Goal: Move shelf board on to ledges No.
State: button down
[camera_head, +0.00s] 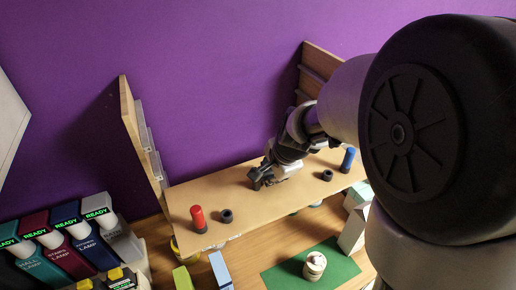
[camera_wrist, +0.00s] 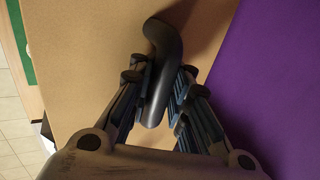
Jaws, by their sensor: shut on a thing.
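The shelf board (camera_head: 240,205) is a long tan plank in front of the purple wall, spanning between two wooden uprights. It also fills much of the wrist view (camera_wrist: 85,45). A dark curved handle (camera_wrist: 163,48) stands on it. My gripper (camera_head: 262,179) is at the middle of the board; in the wrist view my gripper (camera_wrist: 158,85) has its fingers closed around the handle. Pale ledges (camera_head: 146,130) stick out from the left upright (camera_head: 130,112). The right upright (camera_head: 318,60) has ledges too, partly hidden by my arm. I cannot tell whether the board rests on any ledge.
On the board are a red cylinder (camera_head: 198,218), a blue cylinder (camera_head: 347,159) and black rings (camera_head: 226,215), (camera_head: 327,175). Below, a green mat (camera_head: 325,270) holds a pale round object (camera_head: 314,265). Labelled lamp boxes (camera_head: 75,240) stand at left. Boxes crowd beneath the board.

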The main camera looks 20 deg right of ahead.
jog(key=w+a+p, duration=0.2)
jog(key=w+p, duration=0.2)
jog(key=w, duration=0.6)
jog(key=w+a+p, duration=0.2)
jog(key=w+p, duration=0.2)
jog(key=w, duration=0.6)
jog(key=shift+p, duration=0.4)
dwell(2.3)
jog(key=shift+r, duration=0.1)
jog(key=shift+f+b, duration=0.6)
jog(key=shift+f, duration=0.25)
dwell(0.5)
jog(key=c, duration=1.4)
grip_release()
jog(key=shift+s, duration=0.1)
jog(key=v, duration=1.2)
